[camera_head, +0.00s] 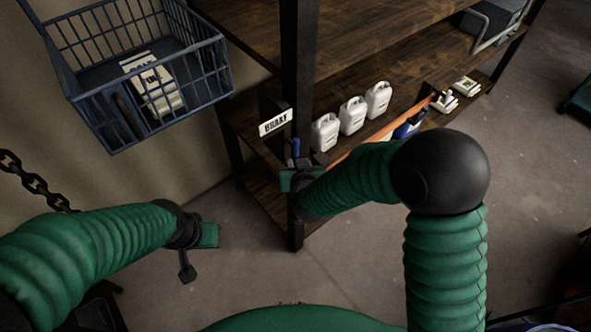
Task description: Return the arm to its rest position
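My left arm comes in from the left, with its green sleeve and dark wrist. My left gripper (203,240) hangs over the bare floor, clear of the shelf, and nothing shows in it. The gap between its fingers is not clear. My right arm bends at a black ball-shaped elbow and reaches back toward the shelf. My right gripper (297,178) is in front of the shelf's dark upright post (299,60) in the picture. A small blue piece (296,147) shows just above it. I cannot tell whether the gripper touches the post or holds the blue piece.
A wooden shelf unit (350,35) stands ahead, with several white jugs (352,115) on a lower board and an orange bar (375,130) along it. A labelled plate (275,122) is near the post. A blue wire basket (205,65) hangs upper left. Floor (545,145) is open at right.

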